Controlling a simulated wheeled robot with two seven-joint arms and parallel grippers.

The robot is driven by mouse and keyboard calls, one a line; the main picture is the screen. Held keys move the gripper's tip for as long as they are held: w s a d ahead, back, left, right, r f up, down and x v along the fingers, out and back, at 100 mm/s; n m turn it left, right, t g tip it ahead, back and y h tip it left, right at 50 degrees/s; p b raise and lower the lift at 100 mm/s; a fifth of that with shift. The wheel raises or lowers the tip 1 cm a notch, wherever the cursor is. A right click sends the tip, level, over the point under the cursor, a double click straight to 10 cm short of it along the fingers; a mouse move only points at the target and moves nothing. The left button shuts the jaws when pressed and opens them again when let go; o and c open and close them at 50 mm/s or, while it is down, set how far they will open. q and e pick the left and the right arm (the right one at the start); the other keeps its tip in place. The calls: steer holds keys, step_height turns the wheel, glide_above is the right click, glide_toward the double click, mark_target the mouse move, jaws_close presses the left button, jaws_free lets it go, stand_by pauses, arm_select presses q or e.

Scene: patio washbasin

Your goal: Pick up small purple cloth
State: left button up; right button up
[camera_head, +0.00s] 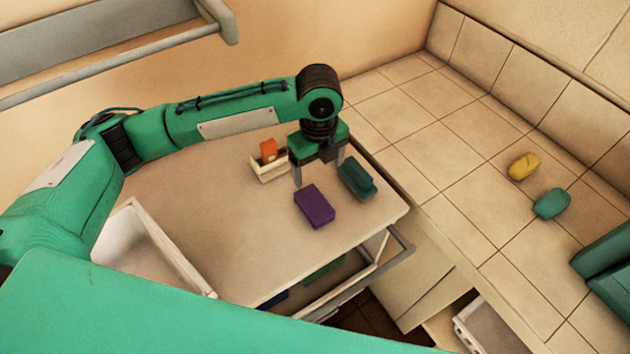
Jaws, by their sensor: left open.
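The small purple cloth (315,206) lies flat, like a folded block, on the pale countertop (200,210). My left gripper (319,172) points down just behind the cloth, its two fingers apart with nothing seen between them. The left fingertip is close to the cloth's far edge; I cannot tell whether it touches. My right gripper is not in view.
A teal cloth or sponge (357,180) lies right of the gripper. A small holder (268,167) with an orange item (268,150) stands behind left. A white basin (150,250) is at left. An open drawer (385,252) juts out in front. Yellow (523,166) and teal (551,204) items lie on the tiles.

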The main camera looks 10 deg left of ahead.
arm_select(q)
glide_toward(314, 203)
steer(key=shift+w+d+f+p, duration=0.15)
steer(key=shift+d+f+p, duration=0.05)
steer(key=shift+d+p, duration=0.2)
step_height(314, 203, down, 3)
steer(key=shift+r, duration=0.1)
steer(key=shift+w+f+p, duration=0.15)
steer(key=shift+f+p, duration=0.2)
steer(key=shift+f, duration=0.35)
steer(key=shift+a+f, duration=0.1)
steer(key=shift+f, duration=0.15)
steer(key=f, duration=0.1)
steer(key=f+p, duration=0.1)
steer(key=f, duration=0.1)
steer(key=f+p, duration=0.1)
steer(key=shift+s+a+f, duration=0.15)
steer(key=shift+s+a, duration=0.1)
steer(key=shift+a, duration=0.05)
steer(key=shift+f, duration=0.2)
steer(key=c, duration=1)
steer(key=shift+c, duration=0.3)
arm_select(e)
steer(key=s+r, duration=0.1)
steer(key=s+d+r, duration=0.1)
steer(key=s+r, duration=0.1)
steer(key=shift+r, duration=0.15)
